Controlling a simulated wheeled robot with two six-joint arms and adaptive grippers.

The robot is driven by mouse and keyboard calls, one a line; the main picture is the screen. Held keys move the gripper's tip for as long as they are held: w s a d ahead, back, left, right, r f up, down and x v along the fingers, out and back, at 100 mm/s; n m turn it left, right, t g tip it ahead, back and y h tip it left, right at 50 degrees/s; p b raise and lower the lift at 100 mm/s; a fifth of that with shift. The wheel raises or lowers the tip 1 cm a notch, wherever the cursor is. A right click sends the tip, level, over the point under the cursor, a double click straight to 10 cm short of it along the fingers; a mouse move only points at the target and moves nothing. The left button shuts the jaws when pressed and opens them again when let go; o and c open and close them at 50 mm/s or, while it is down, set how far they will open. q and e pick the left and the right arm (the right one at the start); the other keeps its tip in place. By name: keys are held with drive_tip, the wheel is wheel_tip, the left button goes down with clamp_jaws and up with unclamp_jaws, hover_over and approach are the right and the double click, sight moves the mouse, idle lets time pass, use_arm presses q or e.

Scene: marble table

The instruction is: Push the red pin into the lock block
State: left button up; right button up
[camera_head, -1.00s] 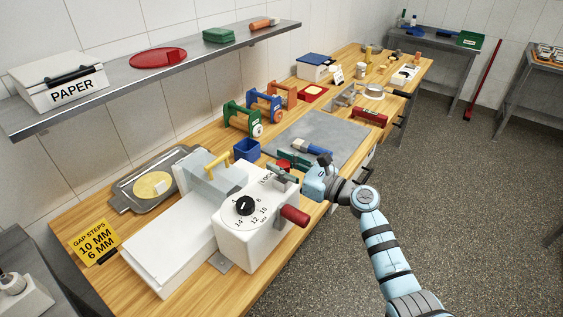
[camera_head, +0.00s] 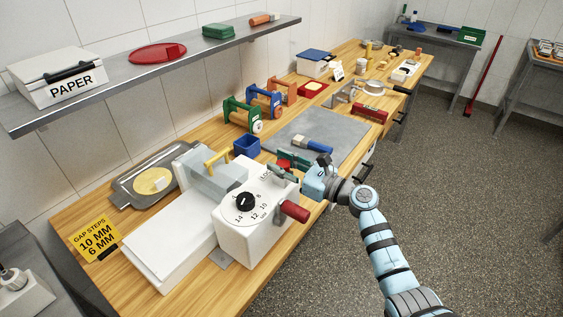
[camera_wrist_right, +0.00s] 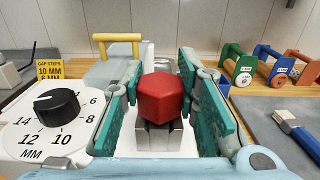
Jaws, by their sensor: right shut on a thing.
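The red pin (camera_wrist_right: 165,97) has a faceted head and shows between the teal finger pads of my right gripper (camera_wrist_right: 163,92) in the right wrist view. The gripper is shut on it. In the head view my right gripper (camera_head: 286,167) is at the far right corner of the white machine (camera_head: 245,235), and a bit of the red pin (camera_head: 284,163) shows. A grey metal block (camera_wrist_right: 158,136), seemingly the lock block, is just below the pin head in the wrist view. The pin's shaft is hidden, so its depth cannot be told. My left gripper is not in view.
The machine has a black dial (camera_head: 245,202) and a red side handle (camera_head: 294,211). A blue cup (camera_head: 247,146) and a blue-handled tool (camera_head: 315,145) are near the gripper. Green, blue and orange roller stands are behind. The grey mat (camera_head: 330,130) is mostly clear.

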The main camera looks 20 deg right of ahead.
drive_tip(key=shift+f, duration=0.3)
drive_tip(key=o, duration=1)
drive_tip(key=shift+o, duration=0.2)
drive_tip(key=v, duration=1.2)
